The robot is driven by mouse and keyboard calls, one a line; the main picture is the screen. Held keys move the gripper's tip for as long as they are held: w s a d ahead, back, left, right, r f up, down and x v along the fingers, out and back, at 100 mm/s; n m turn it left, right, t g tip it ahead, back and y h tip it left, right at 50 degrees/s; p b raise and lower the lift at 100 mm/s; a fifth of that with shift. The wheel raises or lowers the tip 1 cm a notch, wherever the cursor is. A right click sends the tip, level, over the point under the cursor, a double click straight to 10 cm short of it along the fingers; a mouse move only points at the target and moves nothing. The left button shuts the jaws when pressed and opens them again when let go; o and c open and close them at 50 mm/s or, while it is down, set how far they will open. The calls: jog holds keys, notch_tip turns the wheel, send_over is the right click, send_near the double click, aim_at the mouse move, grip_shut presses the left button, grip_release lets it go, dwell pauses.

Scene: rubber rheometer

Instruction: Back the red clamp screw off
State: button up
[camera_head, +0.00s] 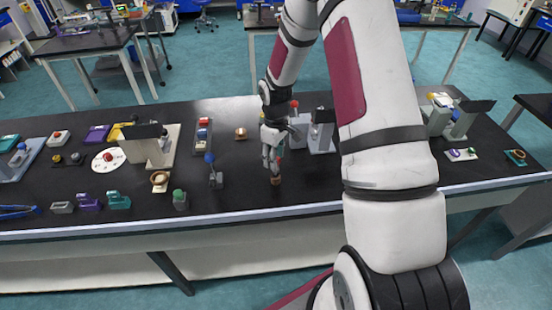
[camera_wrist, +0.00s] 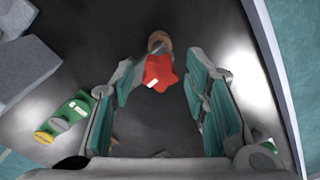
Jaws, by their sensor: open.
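The red clamp screw has a star-shaped red knob (camera_wrist: 160,72) with a small white label, seen in the wrist view. It lies between my two open fingers, with a gap to the right finger; whether the left finger touches it I cannot tell. A round brown part (camera_wrist: 158,40) shows just beyond the knob. In the head view my gripper (camera_head: 272,163) is low over the black bench, right above a small brown base (camera_head: 276,181). My gripper and arm mostly hide the screw there.
A blue-knobbed post (camera_head: 215,180) stands left of my gripper, and a green-knobbed piece (camera_head: 180,202) further left. A grey instrument (camera_head: 320,132) stands close behind on the right. In the wrist view a green-and-grey piece (camera_wrist: 75,112) lies left of my fingers. The bench's front edge is near.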

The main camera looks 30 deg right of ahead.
jog(key=m, duration=0.7)
jog(key=shift+m+b, duration=0.3)
jog(key=shift+m, duration=0.1)
jog(key=m, duration=0.3)
jog(key=shift+w+m, duration=0.1)
jog(key=shift+m, duration=0.2)
jog(key=m+b, duration=0.1)
jog(key=m, duration=0.4)
grip_shut()
jog(key=n, duration=0.3)
jog(key=shift+n+p, duration=0.3)
jog(key=shift+n, duration=0.5)
